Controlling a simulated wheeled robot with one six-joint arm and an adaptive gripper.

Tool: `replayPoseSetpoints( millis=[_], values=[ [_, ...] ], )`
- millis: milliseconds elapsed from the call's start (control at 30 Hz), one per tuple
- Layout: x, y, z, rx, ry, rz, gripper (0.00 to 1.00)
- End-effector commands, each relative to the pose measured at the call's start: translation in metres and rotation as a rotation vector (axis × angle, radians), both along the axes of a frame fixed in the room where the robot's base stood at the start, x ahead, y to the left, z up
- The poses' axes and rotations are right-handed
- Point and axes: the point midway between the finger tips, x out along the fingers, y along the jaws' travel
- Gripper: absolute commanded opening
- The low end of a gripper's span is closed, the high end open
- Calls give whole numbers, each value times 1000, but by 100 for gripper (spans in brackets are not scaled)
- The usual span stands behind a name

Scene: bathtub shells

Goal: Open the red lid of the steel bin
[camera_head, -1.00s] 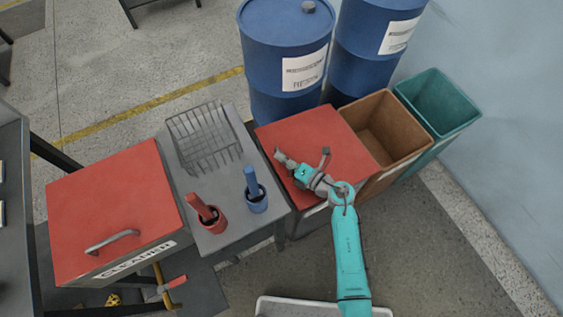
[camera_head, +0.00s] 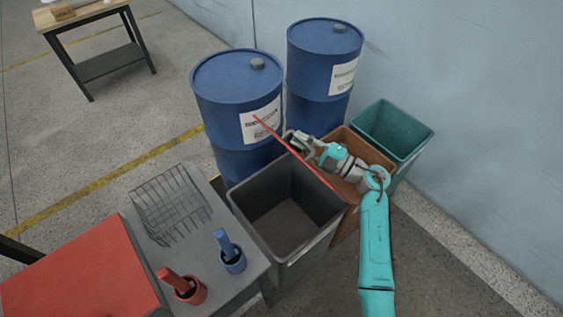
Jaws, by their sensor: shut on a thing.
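The steel bin (camera_head: 290,250) stands right of the grey table, and I see down into its dark, empty-looking inside. Its red lid (camera_head: 300,158) stands up almost edge-on along the bin's right side, so it shows as a thin red strip. My gripper (camera_head: 293,138) is at the lid's upper right, on the side away from the bin's opening. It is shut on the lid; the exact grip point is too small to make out.
A brown open bin (camera_head: 357,150) sits under my arm, with a teal open bin (camera_head: 418,138) beyond it. Two blue drums (camera_head: 230,95) stand behind. The grey table (camera_head: 185,250) holds a wire rack (camera_head: 170,205), a red cup (camera_head: 188,291) and a blue cup (camera_head: 233,262).

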Motion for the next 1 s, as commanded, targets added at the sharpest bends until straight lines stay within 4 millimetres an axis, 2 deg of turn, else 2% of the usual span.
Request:
replayPoseSetpoints(
  millis=[33, 200, 500, 700, 1000],
  values=[
    [9, -14, 6, 36, 22, -5, 0],
    [34, -50, 19, 160, 108, -4, 0],
    [68, -100, 24, 326, 222, -3, 0],
    [80, -118, 23, 387, 264, -2, 0],
    [85, -126, 21, 418, 285, -1, 0]
  ],
)
